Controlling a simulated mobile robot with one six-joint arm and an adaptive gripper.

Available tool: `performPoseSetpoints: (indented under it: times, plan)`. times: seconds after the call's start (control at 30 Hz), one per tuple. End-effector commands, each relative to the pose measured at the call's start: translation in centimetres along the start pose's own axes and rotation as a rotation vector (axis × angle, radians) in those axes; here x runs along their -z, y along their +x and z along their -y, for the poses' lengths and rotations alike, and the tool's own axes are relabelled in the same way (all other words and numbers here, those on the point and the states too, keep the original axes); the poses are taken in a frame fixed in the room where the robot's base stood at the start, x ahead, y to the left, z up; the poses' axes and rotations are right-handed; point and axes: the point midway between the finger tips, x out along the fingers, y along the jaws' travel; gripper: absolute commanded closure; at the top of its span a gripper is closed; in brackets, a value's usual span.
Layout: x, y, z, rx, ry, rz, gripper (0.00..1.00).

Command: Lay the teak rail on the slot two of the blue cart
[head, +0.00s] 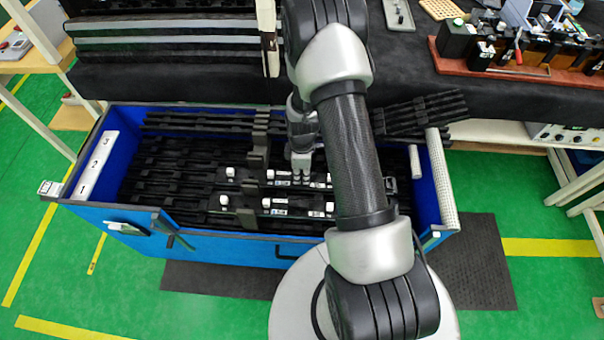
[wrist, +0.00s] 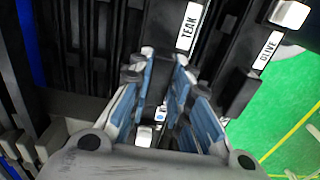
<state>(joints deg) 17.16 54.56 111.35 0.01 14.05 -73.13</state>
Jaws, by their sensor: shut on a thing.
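The teak rail (head: 245,178) is a long black strip with white clips and a white label, lying lengthwise in the blue cart (head: 200,240). My gripper (head: 301,172) points down at it and is shut on it. In the wrist view, the rail's TEAK label (wrist: 190,27) shows beyond my blue-padded fingers (wrist: 165,80). The cart's left wall plate (head: 95,167) carries 1, 2 and 3 from front to back. The teak rail is roughly level with the 2. I cannot tell whether it rests on the slot or hangs just above.
The olive rail (head: 240,212) lies parallel in front, its OLIVE label (wrist: 268,50) close by in the wrist view. A dark upright bracket (head: 260,140) stands left of my gripper. Black rails fill the cart's back. A dark bench (head: 390,70) stands behind.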

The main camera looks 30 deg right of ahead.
Motion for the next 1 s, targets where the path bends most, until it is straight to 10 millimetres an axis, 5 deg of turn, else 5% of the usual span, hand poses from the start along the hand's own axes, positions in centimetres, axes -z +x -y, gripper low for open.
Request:
performPoseSetpoints:
  times: [0.23, 0.27, 0.57, 1.0]
  plan:
    - [0.0, 0.3, 0.0, -0.001, 0.000, 0.000, 1.00]
    - [0.0, 0.3, 0.0, 0.000, 0.000, 0.000, 0.81]
    - [0.0, 0.2, 0.0, 0.000, 0.000, 0.000, 0.62]
    - [0.0, -1.1, -0.1, -0.001, 0.000, 0.000, 0.62]
